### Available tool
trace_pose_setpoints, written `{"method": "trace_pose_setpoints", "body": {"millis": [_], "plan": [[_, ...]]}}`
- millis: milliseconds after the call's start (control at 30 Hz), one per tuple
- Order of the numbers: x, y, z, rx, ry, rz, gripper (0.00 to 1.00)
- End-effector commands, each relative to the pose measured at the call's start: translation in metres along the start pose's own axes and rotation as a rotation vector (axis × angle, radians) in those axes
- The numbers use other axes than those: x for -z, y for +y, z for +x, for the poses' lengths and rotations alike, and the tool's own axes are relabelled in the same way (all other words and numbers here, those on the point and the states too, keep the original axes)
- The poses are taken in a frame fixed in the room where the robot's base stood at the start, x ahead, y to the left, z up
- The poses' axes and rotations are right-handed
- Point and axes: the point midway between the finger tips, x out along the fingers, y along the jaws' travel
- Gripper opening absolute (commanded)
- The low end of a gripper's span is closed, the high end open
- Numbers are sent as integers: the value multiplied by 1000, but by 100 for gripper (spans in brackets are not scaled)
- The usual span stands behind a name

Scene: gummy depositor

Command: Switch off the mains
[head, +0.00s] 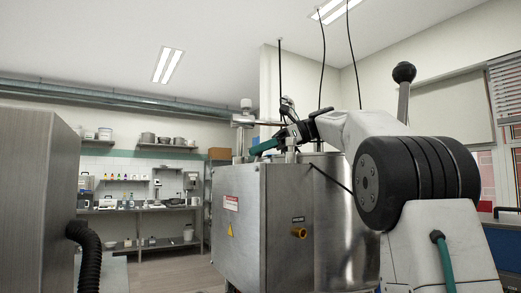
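A steel machine cabinet (238,215) stands in the middle of the head view. On its right-hand face is a yellow-brass knob (299,232) with a small dark label (298,219) above it. The label is too small to read, so I cannot tell whether this knob is the mains switch. My gripper (283,136) is above the cabinet top, well above the knob and apart from it. Its fingers are small and partly hidden among the fittings there, and I cannot tell whether they are open or shut.
A metal post with a crossbar (244,122) rises from the cabinet top near my gripper. A steel housing (38,190) with a black corrugated hose (88,255) fills the left foreground. Shelves and a workbench (140,209) line the back wall. Some floor shows between housing and cabinet.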

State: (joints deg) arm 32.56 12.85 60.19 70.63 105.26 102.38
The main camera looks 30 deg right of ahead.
Motion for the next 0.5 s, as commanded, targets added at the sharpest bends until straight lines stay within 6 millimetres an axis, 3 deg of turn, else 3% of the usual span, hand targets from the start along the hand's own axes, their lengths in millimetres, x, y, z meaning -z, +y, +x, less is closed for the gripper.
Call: {"method": "trace_pose_setpoints", "body": {"millis": [33,100,500], "plan": [[0,0,0,0,0,0,20],[0,0,0,0,0,0,0],[-2,1,1,7,45,-19,0]]}}
